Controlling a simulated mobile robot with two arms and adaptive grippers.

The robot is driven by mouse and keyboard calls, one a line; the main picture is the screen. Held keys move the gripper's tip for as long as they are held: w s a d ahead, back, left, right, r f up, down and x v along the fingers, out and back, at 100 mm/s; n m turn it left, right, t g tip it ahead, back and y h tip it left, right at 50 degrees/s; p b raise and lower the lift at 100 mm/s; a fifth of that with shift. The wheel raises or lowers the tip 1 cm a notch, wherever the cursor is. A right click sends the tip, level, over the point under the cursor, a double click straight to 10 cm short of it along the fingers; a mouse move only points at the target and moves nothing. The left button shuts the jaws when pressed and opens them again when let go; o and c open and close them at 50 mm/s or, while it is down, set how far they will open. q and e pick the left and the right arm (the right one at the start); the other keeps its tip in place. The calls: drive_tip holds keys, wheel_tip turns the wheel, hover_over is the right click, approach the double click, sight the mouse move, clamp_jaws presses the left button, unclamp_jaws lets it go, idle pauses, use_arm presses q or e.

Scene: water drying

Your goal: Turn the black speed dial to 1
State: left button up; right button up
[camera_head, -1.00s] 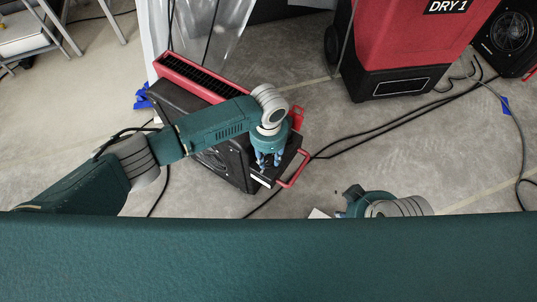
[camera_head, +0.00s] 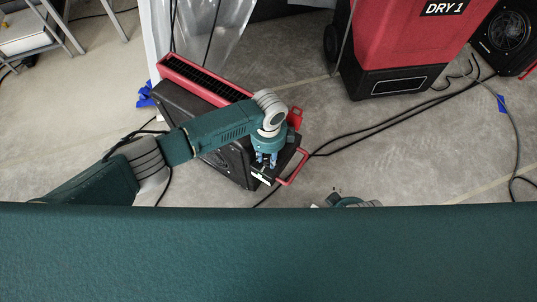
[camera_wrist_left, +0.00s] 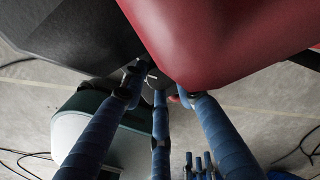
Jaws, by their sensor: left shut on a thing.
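The black speed dial (camera_wrist_left: 157,79) shows small and dark in the left wrist view, with a pale mark on it. It is partly covered by the blue fingers. My left gripper (camera_head: 266,159) points down at the control end of the black and red machine (camera_head: 228,160). In the left wrist view its fingers (camera_wrist_left: 158,92) are shut around the dial. The dial is hidden in the head view, and its number setting cannot be read. My right gripper (camera_head: 335,199) shows only in part above my body's edge, so its jaw state is unclear.
A red machine marked DRY 1 (camera_head: 402,50) stands at the upper right, beside a black fan unit (camera_head: 508,32). Black cables (camera_head: 385,128) cross the grey floor. Clear plastic sheeting (camera_head: 215,40) hangs behind the machine. A red handle (camera_head: 293,168) juts near the left gripper.

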sight(269, 159)
use_arm(q)
drive_tip(key=shift+s+d+m, duration=0.1)
drive_tip(key=shift+d+m, duration=0.05)
drive_tip(key=shift+m, duration=0.15)
drive_tip(key=o, duration=0.9)
drive_tip(key=shift+c, duration=0.2)
wheel_tip(269, 159, up, 12)
idle(0.4)
